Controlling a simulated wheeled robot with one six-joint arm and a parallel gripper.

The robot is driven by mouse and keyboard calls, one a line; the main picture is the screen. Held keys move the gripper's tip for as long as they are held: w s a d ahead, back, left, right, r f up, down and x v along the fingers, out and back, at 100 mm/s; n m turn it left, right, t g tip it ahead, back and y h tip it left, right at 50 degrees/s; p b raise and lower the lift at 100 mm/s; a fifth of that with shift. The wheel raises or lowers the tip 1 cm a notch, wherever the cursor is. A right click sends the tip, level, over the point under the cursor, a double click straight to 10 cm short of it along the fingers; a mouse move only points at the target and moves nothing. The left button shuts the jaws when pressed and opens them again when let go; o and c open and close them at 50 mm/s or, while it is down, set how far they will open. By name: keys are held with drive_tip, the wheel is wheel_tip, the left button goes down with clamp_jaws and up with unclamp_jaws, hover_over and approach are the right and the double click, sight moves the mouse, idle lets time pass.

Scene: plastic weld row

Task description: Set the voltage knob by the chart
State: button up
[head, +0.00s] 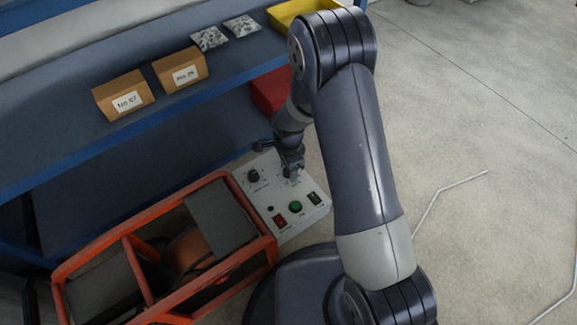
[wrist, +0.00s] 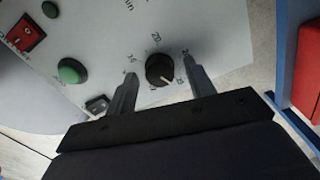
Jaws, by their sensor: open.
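The pointer faces the lower right of that picture. My gripper (wrist: 160,67) is open, with one finger on either side of the knob; I cannot tell whether they touch it. In the head view my gripper (head: 291,171) is over the panel's far right part and hides this knob. No chart is readable in either view.
A second black knob (head: 253,176), a green button (head: 295,207), a red switch (head: 279,221) and a black switch (head: 314,198) are on the panel. A blue shelf (head: 225,62) behind holds two cardboard boxes, two bags and a yellow tray (head: 284,15). A red bin (head: 269,92) is near.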

wheel_tip(320, 180, up, 11)
drive_tip(key=p, duration=0.3)
drive_tip(key=shift+f, duration=0.2)
wheel_tip(320, 180, down, 11)
drive_tip(key=b, duration=0.3)
drive_tip(key=shift+r, duration=0.15)
idle(0.4)
